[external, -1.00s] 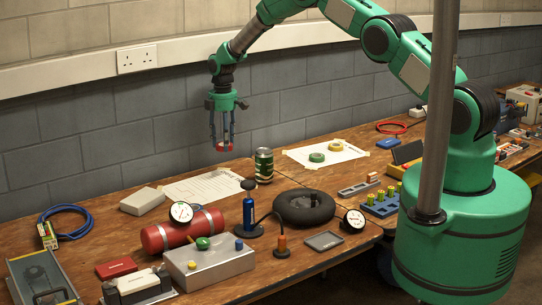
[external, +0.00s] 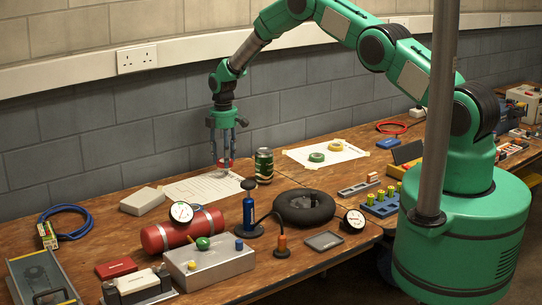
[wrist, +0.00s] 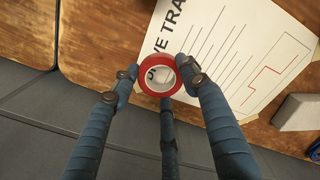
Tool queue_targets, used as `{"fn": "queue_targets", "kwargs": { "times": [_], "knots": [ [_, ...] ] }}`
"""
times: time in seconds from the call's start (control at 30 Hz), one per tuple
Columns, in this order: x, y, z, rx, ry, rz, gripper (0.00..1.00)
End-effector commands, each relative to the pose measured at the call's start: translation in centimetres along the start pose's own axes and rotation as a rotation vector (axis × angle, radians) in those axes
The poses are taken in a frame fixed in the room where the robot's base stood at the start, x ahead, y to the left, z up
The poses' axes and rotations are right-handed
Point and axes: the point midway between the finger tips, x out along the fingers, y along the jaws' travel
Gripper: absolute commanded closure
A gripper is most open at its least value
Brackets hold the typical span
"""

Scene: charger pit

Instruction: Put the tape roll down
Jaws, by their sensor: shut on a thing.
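A red tape roll (wrist: 145,72) is held between the fingers of my gripper (wrist: 160,80), and its open centre faces the wrist camera. In the external view the red roll (external: 224,164) shows at the fingertips of my gripper (external: 226,160), low over the far edge of a white printed sheet (external: 205,188). The sheet also shows in the wrist view (wrist: 245,50), beneath and beyond the roll. I cannot tell whether the roll touches the sheet or hangs just above it.
A green can (external: 264,166) stands close on the right of the sheet. Another white sheet (external: 345,152) bears a green tape roll (external: 317,157) and a yellow tape roll (external: 338,144). A pale box (external: 142,201) lies to the left. The grey wall (external: 120,140) is close behind.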

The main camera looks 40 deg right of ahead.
Motion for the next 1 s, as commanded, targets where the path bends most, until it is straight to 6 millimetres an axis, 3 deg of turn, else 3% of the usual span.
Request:
{"fn": "queue_targets", "kwargs": {
  "times": [0.23,0.6,1.0],
  "knots": [
    [0.4,0.0,0.0,0.000,0.000,-0.001,0.75],
    [3.6,0.0,0.0,0.000,0.000,0.000,0.75],
    [3.9,0.0,0.0,0.000,0.000,0.000,0.75]
  ]
}}
